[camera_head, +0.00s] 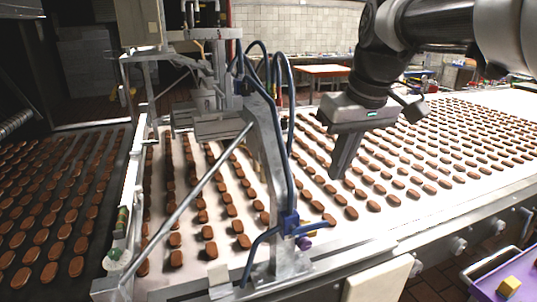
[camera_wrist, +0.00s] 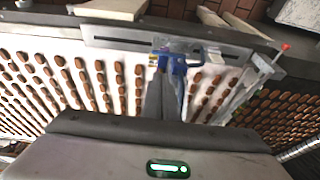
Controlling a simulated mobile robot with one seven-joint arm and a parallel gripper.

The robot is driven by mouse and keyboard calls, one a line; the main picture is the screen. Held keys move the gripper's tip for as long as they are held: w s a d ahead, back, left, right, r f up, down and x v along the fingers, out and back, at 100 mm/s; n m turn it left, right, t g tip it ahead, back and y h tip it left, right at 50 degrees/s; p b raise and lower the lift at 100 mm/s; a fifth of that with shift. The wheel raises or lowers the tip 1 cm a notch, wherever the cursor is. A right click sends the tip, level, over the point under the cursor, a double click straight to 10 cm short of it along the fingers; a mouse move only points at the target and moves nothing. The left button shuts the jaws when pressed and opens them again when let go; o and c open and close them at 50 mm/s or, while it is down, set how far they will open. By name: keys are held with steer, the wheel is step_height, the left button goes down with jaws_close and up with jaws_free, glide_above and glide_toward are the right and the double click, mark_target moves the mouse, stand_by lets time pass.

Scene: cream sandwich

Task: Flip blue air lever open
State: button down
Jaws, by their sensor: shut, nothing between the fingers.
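The blue air lever (camera_head: 289,224) sits on a metal bracket at the front edge of the conveyor, with blue hoses joined to it. In the wrist view the blue lever (camera_wrist: 179,66) shows at the top middle, just beyond the fingertips. My gripper (camera_head: 339,174) points down above the belt, to the right of and higher than the lever in the head view. Its fingers are shut together and empty. In the wrist view my gripper (camera_wrist: 160,78) appears close to the lever, but I cannot tell the exact gap. No contact is visible in the head view.
Rows of brown biscuits (camera_head: 432,188) lie on the white belt (camera_head: 357,229). A metal post (camera_head: 268,150) with blue hoses and a slanted rod (camera_head: 190,198) stand left of my gripper. A purple tray (camera_head: 487,284) with a yellow block (camera_head: 508,286) is at the lower right.

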steer(key=shift+w+r, duration=0.1)
steer(key=shift+w, duration=0.2)
steer(key=shift+s, duration=0.1)
glide_toward(309, 226)
steer(key=w+d+f, duration=0.2)
steer(key=w+f, duration=0.1)
steer(key=f, duration=0.3)
steer(key=shift+b, duration=0.45)
steer(key=shift+w, duration=0.2)
